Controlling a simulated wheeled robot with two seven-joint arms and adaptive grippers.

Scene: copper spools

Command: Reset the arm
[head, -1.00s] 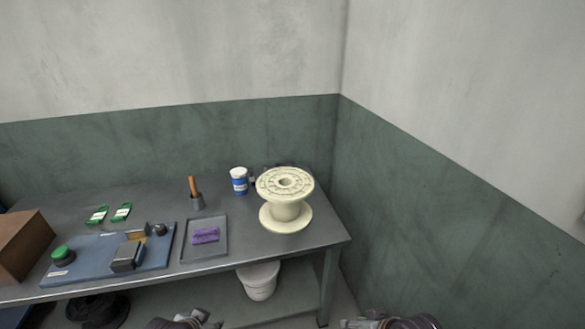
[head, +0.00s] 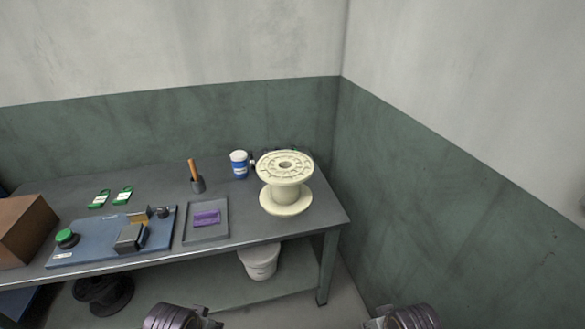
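My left arm's end, with the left gripper (head: 207,318), shows at the bottom edge of the head view, in front of the table. My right gripper (head: 378,318) shows at the bottom edge to the right, beyond the table's right front corner. Both are cut off and seen from behind, so their fingers are too small to judge. Neither touches anything that I can see. A cream spool (head: 285,183) stands upright and empty at the right end of the grey table (head: 150,278).
A white bucket (head: 260,262) and black spool (head: 104,294) sit below.

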